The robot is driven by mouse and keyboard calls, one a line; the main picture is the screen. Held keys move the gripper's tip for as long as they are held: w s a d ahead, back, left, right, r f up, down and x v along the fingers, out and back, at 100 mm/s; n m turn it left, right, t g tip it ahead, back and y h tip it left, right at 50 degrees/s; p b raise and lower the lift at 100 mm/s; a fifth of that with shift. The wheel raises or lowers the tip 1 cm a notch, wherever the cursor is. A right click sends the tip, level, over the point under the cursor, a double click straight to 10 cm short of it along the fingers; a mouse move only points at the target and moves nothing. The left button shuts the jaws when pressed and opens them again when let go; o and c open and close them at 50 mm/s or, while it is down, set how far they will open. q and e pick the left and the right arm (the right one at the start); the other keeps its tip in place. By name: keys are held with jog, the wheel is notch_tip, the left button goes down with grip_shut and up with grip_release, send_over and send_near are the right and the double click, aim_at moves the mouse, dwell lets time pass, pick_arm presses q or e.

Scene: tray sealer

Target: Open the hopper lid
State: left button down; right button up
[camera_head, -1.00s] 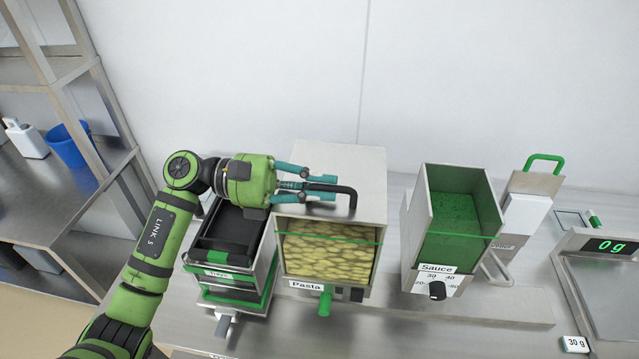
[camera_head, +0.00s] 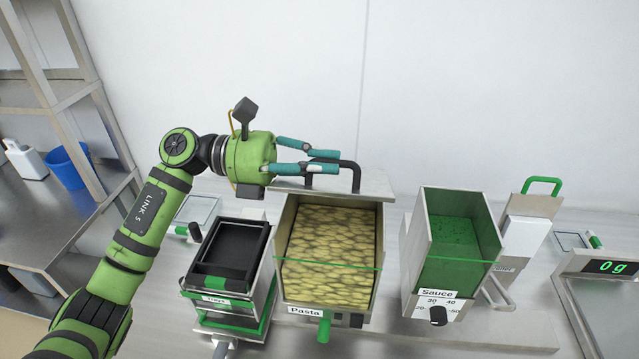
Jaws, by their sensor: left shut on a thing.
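The pasta hopper (camera_head: 329,310) stands in the middle of the counter, full of yellow pasta. Its grey lid (camera_head: 374,184) is raised at the back and seen nearly edge-on, so the top of the hopper is uncovered. The black bar handle (camera_head: 356,177) sticks up from the lid. My left gripper (camera_head: 323,160) comes in from the left and is shut on the handle's left part, with its teal fingers above and below the bar. My right gripper is not in view.
A black tray stack (camera_head: 233,250) stands left of the pasta hopper. The sauce hopper (camera_head: 437,280) with a dial stands to the right. Beyond it are a sealer with a green handle (camera_head: 543,182) and a scale reading 0 g (camera_head: 611,267). The wall is close behind.

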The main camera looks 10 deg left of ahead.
aim_at(323, 179)
pick_arm(q)
jog(key=shift+w+r+n, duration=1)
jog(key=shift+w+r, duration=0.05)
jog(key=shift+r, duration=0.2)
